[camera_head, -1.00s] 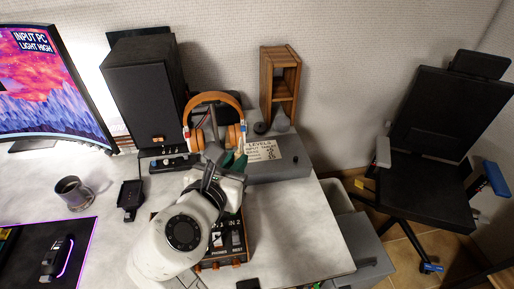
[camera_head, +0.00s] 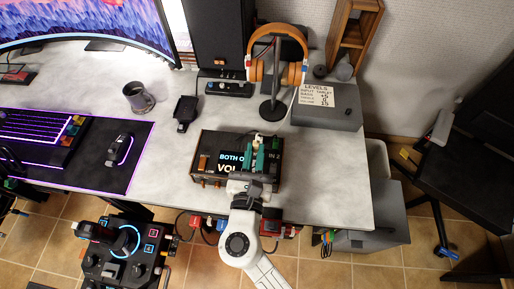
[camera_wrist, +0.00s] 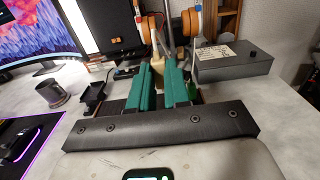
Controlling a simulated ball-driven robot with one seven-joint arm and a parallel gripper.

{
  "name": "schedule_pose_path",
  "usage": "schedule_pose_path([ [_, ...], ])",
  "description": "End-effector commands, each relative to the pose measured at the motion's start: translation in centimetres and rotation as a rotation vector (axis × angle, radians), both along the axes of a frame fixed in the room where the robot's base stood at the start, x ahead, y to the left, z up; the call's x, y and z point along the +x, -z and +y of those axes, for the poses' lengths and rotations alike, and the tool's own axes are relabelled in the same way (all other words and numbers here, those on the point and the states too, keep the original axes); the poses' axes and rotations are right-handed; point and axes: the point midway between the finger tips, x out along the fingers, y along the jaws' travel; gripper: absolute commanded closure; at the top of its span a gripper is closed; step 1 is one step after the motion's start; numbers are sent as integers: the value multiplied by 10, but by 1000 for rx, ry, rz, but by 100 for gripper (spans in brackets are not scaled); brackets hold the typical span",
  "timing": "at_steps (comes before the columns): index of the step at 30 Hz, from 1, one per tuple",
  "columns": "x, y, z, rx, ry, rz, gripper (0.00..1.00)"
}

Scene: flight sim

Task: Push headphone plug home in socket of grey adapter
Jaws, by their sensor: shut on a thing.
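My gripper (camera_head: 255,148) is over the black box with the lit display (camera_head: 231,165), near its right part. In the wrist view its two green fingers (camera_wrist: 162,68) are close together, shut on a small pale piece (camera_wrist: 157,64). The pale piece also shows just beyond the fingertips in the head view (camera_head: 258,138). It is too small to tell whether it is the headphone plug or the grey adapter. I cannot make out a socket or whether anything sits in one. The orange headphones (camera_head: 256,70) hang on a dark stand (camera_head: 272,104) behind the gripper.
A grey box (camera_head: 327,116) with a levels note stands at the back right. A black dock (camera_head: 185,108) and a mug (camera_head: 138,98) stand to the left. The desktop (camera_head: 340,190) right of the black box is clear to its edge.

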Motion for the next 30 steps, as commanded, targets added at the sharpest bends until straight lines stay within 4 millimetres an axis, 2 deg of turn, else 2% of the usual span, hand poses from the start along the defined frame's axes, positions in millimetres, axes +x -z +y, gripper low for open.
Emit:
schedule_pose_path([
  [7, -1, 1, -1, 0, 1, 2, 100],
  [24, -1, 46, 0, 0, 1, 1, 100],
  [30, -1, 56, 0, 0, 1, 1, 100],
])
